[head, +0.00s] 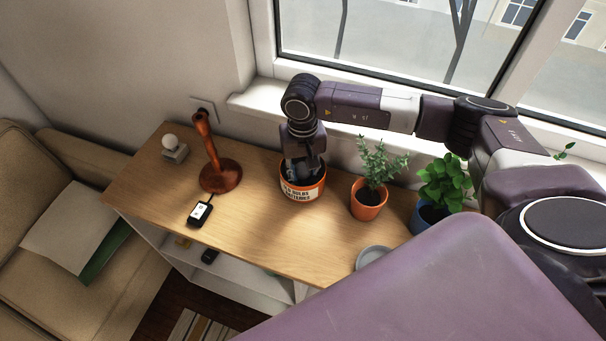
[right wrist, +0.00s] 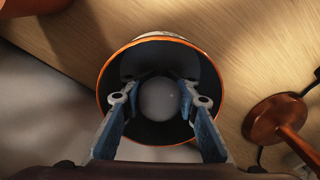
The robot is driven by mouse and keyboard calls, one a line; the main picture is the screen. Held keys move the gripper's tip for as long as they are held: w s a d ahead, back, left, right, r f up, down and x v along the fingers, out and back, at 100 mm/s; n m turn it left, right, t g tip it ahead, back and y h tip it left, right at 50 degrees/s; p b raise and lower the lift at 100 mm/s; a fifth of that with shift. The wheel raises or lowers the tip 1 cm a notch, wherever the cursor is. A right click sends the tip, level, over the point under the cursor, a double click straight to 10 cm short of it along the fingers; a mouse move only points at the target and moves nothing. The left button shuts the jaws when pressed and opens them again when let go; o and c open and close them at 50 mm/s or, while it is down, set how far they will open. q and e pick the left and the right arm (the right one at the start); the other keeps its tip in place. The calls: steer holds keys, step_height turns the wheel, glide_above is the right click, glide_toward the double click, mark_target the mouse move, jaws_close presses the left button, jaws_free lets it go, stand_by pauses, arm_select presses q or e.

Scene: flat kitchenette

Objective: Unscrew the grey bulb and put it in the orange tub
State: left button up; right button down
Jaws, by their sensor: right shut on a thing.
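The orange tub (head: 318,183) stands on the wooden sideboard top, with a white label on its front. My right gripper (head: 303,172) points down into the tub, its fingers inside the rim. In the right wrist view the gripper (right wrist: 160,92) is shut on the grey bulb (right wrist: 160,101), one finger on each side. The bulb is within the tub's rim (right wrist: 101,92), over its dark inside. I cannot tell whether it touches the bottom. The red-brown lamp (head: 216,160) left of the tub has no bulb at its top. My left gripper is not in view.
A white bulb (head: 170,141) sits on a small grey block (head: 174,155) at the left. A black device (head: 199,213) lies near the front edge. Potted plants (head: 368,200) (head: 436,190) and a grey dish (head: 373,256) are at the right. The front middle is clear.

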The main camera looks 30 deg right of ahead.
steer(key=shift+f, duration=0.15)
steer(key=c, duration=1.8)
jaws_free()
steer(key=shift+o, duration=0.2)
